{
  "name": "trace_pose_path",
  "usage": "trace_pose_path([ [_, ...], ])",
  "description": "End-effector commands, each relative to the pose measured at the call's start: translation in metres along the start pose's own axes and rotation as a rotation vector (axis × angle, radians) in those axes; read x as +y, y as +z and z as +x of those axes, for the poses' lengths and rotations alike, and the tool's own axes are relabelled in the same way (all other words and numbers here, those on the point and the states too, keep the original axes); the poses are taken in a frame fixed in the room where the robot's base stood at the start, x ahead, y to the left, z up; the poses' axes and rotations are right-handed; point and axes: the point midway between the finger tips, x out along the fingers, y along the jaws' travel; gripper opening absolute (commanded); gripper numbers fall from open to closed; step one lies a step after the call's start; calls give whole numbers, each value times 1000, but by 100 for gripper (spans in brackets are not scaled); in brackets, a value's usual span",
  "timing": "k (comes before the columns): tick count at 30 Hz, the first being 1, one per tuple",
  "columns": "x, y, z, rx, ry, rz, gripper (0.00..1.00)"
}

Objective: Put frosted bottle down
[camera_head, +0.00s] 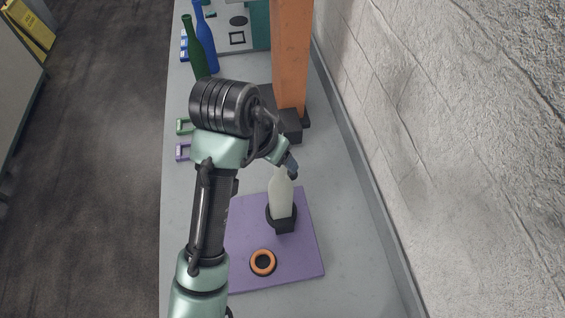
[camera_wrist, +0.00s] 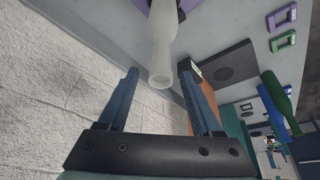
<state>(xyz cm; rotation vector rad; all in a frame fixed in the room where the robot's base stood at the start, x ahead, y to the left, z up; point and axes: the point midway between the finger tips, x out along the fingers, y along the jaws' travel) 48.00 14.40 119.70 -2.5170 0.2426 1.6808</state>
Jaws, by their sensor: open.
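The frosted bottle (camera_head: 281,195) stands upright in a dark holder (camera_head: 285,225) on a purple mat (camera_head: 306,262). In the wrist view, the frosted bottle (camera_wrist: 162,50) shows its open mouth toward the camera, just beyond and between the fingertips. My gripper (camera_wrist: 163,82) is open, with its two blue fingers spread apart and nothing between them. In the head view, my gripper (camera_head: 291,170) is near the bottle's top; my wrist partly hides the fingers.
An orange and black ring (camera_head: 263,262) lies on the mat in front of the bottle. An orange post (camera_head: 291,55) stands behind, with a wall (camera_head: 440,120) on the right. Green (camera_head: 195,48) and blue (camera_head: 206,38) bottles stand at the back left.

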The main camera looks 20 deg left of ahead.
Motion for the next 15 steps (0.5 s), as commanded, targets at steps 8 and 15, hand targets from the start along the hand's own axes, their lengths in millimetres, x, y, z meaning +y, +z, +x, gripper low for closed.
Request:
trace_pose_path([
  [8, -1, -1, -52, -1, -2, -1, 66],
  [15, 0, 0, -58, 0, 0, 0, 66],
])
